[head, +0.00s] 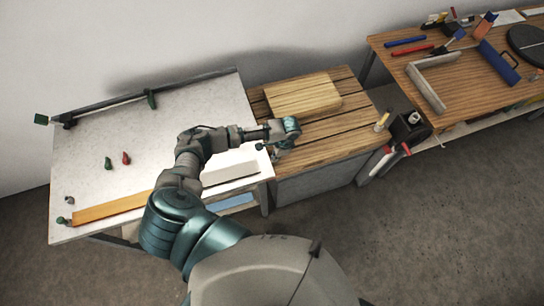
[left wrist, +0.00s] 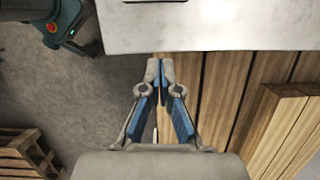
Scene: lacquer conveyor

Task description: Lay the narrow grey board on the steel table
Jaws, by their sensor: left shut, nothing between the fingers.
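The pale-topped table (head: 205,110), which I take for the steel table, stands at the left in the head view; its edge also shows in the left wrist view (left wrist: 190,35). I cannot pick out the narrow grey board with certainty. A pale narrow strip (head: 232,172) lies along the table's front right edge, partly behind my arm. A pale grey angled piece (head: 428,88) lies on the right workbench. My left gripper (head: 269,151) is shut and empty near the table's right end. In the left wrist view its fingertips (left wrist: 160,64) meet just outside the table edge.
A slatted wooden bench (head: 325,135) adjoins the table, with a thick wooden slab (head: 303,95) on it. An orange-brown strip (head: 110,208) lies at the table's front left. Green and red small items (head: 126,158) stand on it. The right workbench (head: 460,75) carries several tools.

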